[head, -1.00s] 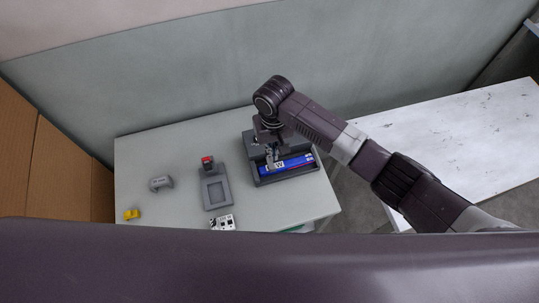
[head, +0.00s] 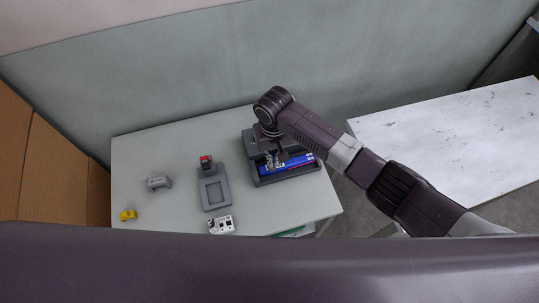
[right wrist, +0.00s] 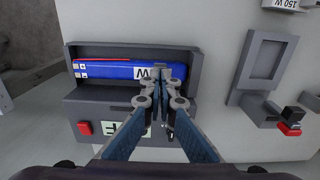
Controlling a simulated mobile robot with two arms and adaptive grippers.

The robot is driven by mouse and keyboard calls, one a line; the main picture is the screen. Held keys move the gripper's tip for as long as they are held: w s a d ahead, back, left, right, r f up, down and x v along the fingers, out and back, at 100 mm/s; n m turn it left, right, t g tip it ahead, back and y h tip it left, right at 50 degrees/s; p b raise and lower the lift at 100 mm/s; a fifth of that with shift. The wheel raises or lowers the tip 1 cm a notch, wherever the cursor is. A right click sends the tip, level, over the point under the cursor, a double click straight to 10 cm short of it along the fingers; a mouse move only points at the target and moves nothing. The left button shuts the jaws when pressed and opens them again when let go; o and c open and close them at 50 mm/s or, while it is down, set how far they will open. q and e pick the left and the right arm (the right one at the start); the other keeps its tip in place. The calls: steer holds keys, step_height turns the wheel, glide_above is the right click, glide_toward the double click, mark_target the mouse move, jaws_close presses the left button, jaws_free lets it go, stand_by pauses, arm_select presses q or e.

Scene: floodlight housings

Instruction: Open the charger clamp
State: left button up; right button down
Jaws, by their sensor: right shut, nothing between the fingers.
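The charger, a dark grey unit (head: 250,143), stands at the right part of the pale table in the head view. A blue battery pack (head: 288,170) with a red stripe and a white label lies in its tray. In the right wrist view the charger's body (right wrist: 100,110) carries a red button (right wrist: 85,128) and a pale display (right wrist: 122,131). My right gripper (right wrist: 159,76) is shut and empty, its fingertips over the battery (right wrist: 108,70) beside the label. Its fingers hide part of the charger, and I cannot make out the clamp. My left gripper is not in view.
A grey fixture (head: 214,195) with a red-topped block stands left of the charger. A grey housing (head: 158,183), a yellow piece (head: 128,214) and a white patterned card (head: 220,225) lie on the table (head: 160,145). A white table (head: 450,140) is at right.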

steer(key=shift+w+a+b, duration=0.25)
steer(key=shift+w+b, duration=0.4)
steer(key=shift+w, duration=0.15)
steer(key=shift+w+a+b, duration=0.25)
steer(key=shift+w+b, duration=0.35)
steer(key=shift+w, duration=0.2)
steer(key=shift+w+a+b, duration=0.25)
steer(key=shift+w+b, duration=0.4)
steer(key=shift+w, duration=0.15)
stand_by(0.5)
stand_by(0.7)
steer(key=shift+s+d+r+p, duration=0.15)
steer(key=shift+s+p, duration=0.15)
steer(key=shift+p, duration=0.4)
steer(key=shift+s, duration=0.2)
steer(key=shift+p, duration=0.3)
